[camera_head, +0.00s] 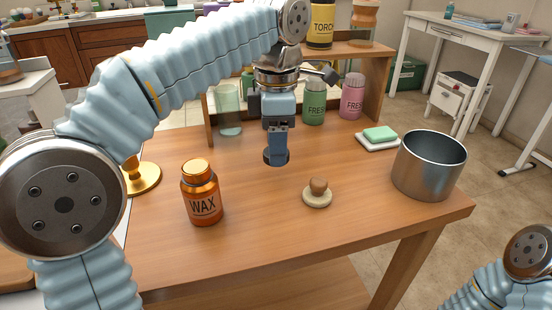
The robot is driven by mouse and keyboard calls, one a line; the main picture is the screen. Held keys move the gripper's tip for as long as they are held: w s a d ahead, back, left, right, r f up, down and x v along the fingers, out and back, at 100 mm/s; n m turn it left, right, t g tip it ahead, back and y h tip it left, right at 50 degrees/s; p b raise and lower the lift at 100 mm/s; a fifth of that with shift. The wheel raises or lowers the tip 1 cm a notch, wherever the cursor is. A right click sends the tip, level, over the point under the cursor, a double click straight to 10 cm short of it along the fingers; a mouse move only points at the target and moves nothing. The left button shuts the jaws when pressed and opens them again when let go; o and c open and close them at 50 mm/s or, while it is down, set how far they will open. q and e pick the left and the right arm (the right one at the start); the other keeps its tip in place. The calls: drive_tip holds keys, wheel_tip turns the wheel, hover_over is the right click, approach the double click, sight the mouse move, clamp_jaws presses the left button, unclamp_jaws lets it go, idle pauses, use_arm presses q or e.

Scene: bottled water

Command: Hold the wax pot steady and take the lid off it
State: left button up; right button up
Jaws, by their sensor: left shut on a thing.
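The wax pot (203,200) is an orange-brown jar with a black WAX label, upright at the left front of the table. Its coppery orange lid (196,169) is on it. My left gripper (278,128) points down over the middle of the table, to the right of the pot and apart from it. It is shut on a small blue thing with a dark round base (276,156); I cannot tell what it is, or whether it touches the table. My right gripper is out of view; only part of that arm shows at the bottom right.
A round pale piece with a wooden knob (317,195) lies at the table's middle front. A metal pot (428,168) stands at the right, near a green soap bar (380,133) on a white dish. Green (314,103) and pink (351,98) bottles stand behind, under a shelf.

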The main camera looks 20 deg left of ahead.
sight(276, 175)
use_arm(q)
drive_tip(key=f, duration=0.3)
drive_tip(key=w+f, duration=0.1)
drive_tip(key=shift+a+f+b, duration=0.25)
drive_tip(key=shift+b, duration=0.15)
drive_tip(key=shift+f, duration=0.15)
drive_tip(key=o, duration=1.2)
